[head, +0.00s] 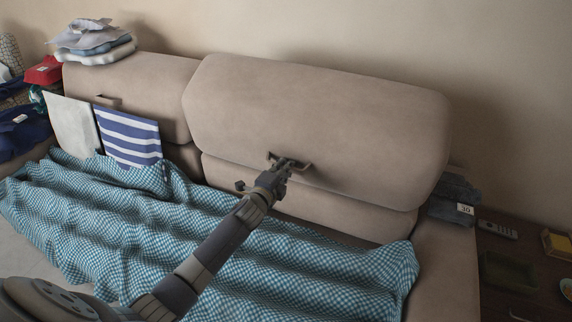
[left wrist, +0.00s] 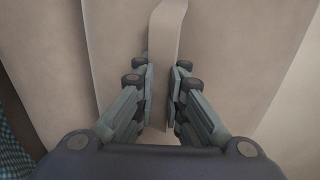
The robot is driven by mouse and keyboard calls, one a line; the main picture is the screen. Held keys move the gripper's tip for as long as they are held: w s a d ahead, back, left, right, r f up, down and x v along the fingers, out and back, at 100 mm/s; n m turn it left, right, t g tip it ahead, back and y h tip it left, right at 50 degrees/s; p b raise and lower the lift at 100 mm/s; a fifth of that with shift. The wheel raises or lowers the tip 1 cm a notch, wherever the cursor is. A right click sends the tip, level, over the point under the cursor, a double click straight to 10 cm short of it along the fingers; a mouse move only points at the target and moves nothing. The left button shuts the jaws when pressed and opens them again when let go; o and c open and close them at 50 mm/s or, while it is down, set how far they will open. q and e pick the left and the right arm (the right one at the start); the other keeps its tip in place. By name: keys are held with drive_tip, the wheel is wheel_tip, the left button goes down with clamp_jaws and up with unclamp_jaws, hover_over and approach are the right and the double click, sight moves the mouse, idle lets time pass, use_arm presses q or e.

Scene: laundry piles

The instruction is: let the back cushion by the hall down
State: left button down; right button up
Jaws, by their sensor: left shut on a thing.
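A large beige back cushion (head: 330,110) is at the right of the sofa in the head view, standing above a lower beige back section (head: 300,200). A tan pull strap (head: 305,168) is on its lower front; it shows pale in the left wrist view (left wrist: 168,28). My left gripper (head: 287,165) is at this strap, and its fingers (left wrist: 162,85) are shut on it. A second back cushion (head: 150,85) is at the left with its own strap (head: 107,100). I cannot tell which cushion is by the hall. My right gripper is out of view.
A teal checked blanket (head: 110,220) covers the seat. Folded clothes (head: 95,40) lie on top of the left cushion. A grey cloth (head: 72,122) and a striped cloth (head: 128,137) hang below. Dark folded cloth (head: 452,190) lies on the right arm, beside a dark table (head: 500,250).

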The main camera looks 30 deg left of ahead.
use_arm(q)
drive_tip(key=shift+s+d+f, duration=0.1)
drive_tip(key=shift+s+f, duration=0.1)
drive_tip(key=shift+f, duration=0.25)
drive_tip(key=shift+s+f, duration=0.35)
drive_tip(key=shift+s, duration=0.3)
